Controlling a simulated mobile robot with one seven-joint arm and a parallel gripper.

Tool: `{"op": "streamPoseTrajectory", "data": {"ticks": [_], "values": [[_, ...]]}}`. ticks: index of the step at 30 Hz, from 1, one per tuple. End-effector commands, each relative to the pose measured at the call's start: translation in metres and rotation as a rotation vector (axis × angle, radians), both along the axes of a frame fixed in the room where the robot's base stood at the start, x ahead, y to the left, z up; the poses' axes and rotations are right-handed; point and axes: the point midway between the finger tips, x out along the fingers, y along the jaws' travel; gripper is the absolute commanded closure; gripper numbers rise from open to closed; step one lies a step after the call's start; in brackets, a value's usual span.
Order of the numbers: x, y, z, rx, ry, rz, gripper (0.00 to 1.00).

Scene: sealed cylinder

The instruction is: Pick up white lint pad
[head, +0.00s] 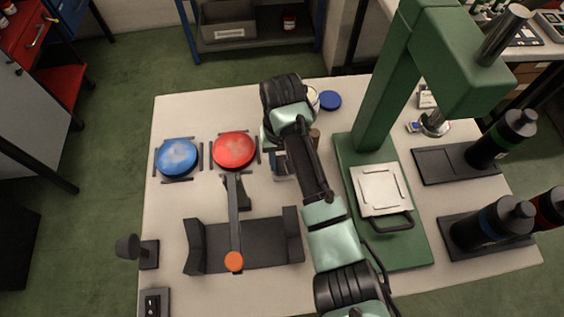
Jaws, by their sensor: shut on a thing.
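My gripper (281,163) is low over the table, left of my forearm and right of the red round disc. My wrist and arm hide much of it. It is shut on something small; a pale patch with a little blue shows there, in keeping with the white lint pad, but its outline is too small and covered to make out. No other loose white lint pad is clear in view.
A red disc (234,150) and a blue disc (178,157) sit on the left of the table. A dark cradle (243,243) stands in front. A green press (375,95) with a pale square plate (380,189) and black bottles (491,223) stand right. A blue lid (330,100) lies behind.

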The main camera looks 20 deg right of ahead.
Motion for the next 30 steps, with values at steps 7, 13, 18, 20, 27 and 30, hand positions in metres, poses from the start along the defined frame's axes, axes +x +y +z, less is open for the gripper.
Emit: {"op": "streamPoseTrajectory", "data": {"ticks": [7,13,18,20,27,30], "values": [[0.002,0.000,0.021,-0.001,-0.005,0.001,1.00],[0.002,0.000,0.065,-0.002,-0.006,0.001,1.00],[0.000,0.000,0.094,0.001,0.000,0.000,1.00],[0.000,0.000,0.097,0.001,0.000,0.000,1.00],[0.000,0.000,0.101,0.000,0.000,0.000,1.00],[0.000,0.000,0.100,0.000,0.000,0.000,1.00]]}}
